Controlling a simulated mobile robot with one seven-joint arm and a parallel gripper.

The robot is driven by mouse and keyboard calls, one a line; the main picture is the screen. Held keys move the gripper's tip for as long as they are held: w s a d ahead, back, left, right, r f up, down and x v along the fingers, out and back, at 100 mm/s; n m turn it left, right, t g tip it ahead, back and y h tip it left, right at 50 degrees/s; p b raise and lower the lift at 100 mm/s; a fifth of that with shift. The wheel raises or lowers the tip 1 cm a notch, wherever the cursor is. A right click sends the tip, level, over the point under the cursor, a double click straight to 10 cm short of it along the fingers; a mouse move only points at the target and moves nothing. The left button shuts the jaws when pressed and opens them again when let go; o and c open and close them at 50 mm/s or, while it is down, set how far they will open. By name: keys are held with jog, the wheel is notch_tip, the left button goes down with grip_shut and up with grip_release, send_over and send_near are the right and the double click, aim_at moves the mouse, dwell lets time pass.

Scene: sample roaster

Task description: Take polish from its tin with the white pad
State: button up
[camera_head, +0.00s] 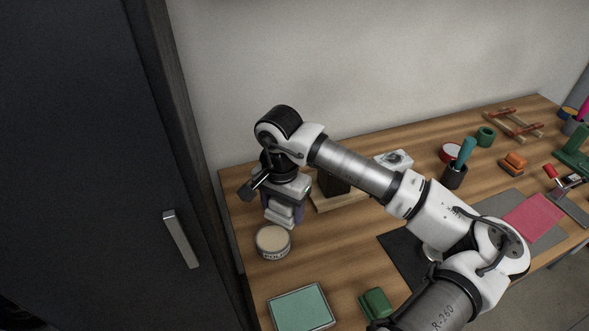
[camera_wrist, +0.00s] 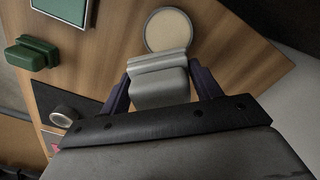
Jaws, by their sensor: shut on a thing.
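The polish tin (camera_head: 273,242) is a round, open tin with a pale tan top, on the left part of the wooden table. It also shows in the wrist view (camera_wrist: 169,31), just past the pad. My gripper (camera_head: 284,205) points down just behind the tin. In the wrist view my gripper (camera_wrist: 158,88) is shut on the white pad (camera_wrist: 158,66), with one dark finger on each side. The white pad (camera_head: 279,215) also shows low in the gripper in the head view. It looks held above the table beside the tin. Its underside is hidden.
A green-topped box (camera_head: 301,308) and a green block (camera_head: 376,304) lie in front. A dark mat (camera_head: 402,256) lies right of the tin. A wooden board (camera_head: 338,201) is behind my arm. A dark cabinet (camera_head: 95,150) stands close left. Bare table lies right of the tin.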

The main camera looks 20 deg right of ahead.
aim_at(273, 238)
jog(key=shift+a+r+n+p, duration=0.1)
jog(key=shift+a+n+p, duration=0.35)
jog(key=shift+a, duration=0.75)
jog(key=shift+a+f, duration=0.2)
jog(key=shift+f+b, duration=0.35)
jog(key=shift+f, duration=2.65)
jog(key=shift+f+b, duration=0.45)
jog(key=shift+b, duration=0.2)
jog(key=shift+f+b, duration=0.1)
jog(key=shift+b, duration=0.55)
jog(key=shift+r+p, duration=0.9)
jog(key=shift+r, duration=2.7)
jog(key=shift+f, duration=0.1)
